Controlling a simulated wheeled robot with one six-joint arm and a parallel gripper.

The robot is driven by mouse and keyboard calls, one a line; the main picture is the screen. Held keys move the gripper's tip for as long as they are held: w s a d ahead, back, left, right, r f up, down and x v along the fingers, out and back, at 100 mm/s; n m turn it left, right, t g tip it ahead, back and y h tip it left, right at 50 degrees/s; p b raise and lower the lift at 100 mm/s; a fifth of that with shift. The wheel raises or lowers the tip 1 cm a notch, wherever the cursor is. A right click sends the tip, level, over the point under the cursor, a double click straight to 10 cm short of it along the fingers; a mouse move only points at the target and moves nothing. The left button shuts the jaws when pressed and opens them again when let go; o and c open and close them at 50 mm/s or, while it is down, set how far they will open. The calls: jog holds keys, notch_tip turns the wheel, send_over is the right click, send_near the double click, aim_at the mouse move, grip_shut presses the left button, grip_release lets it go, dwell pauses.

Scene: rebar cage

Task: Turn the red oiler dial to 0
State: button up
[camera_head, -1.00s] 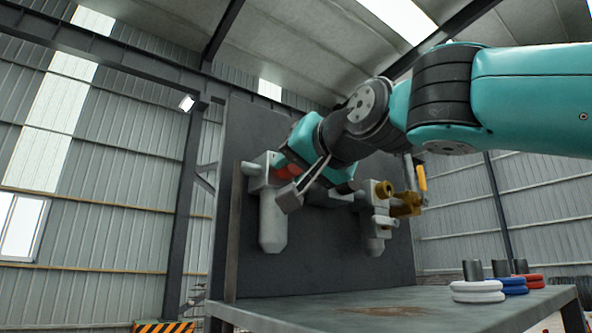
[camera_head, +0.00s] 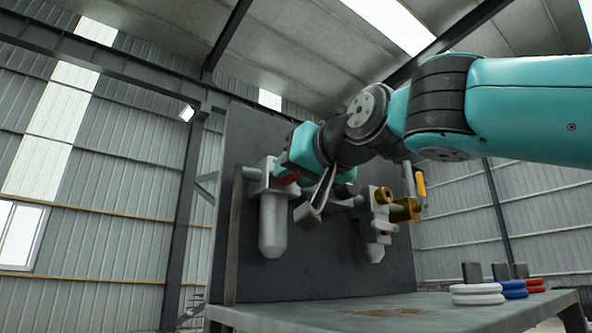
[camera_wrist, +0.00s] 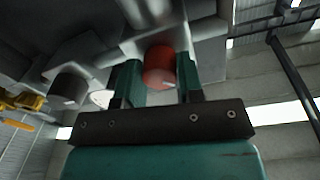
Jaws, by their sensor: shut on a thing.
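The red oiler dial (camera_wrist: 159,68) sits between the two fingers of my gripper (camera_wrist: 160,75) in the wrist view, with a small pale mark on its lower right face. My gripper is shut on it. The rest of the dial is hidden behind my wrist. No scale or 0 is readable in either view.
A second grey unit with brass fittings (camera_head: 403,210) and a yellow lever (camera_head: 420,184) stands to the right on the dark panel (camera_head: 320,255). White (camera_head: 477,294), blue (camera_head: 513,289) and red rings (camera_head: 533,284) lie on the bench at the right. The bench's left part is clear.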

jog(key=o, duration=0.9)
jog(key=shift+b+v, duration=3.9)
jog(key=shift+v, duration=4.8)
jog(key=shift+d, duration=0.1)
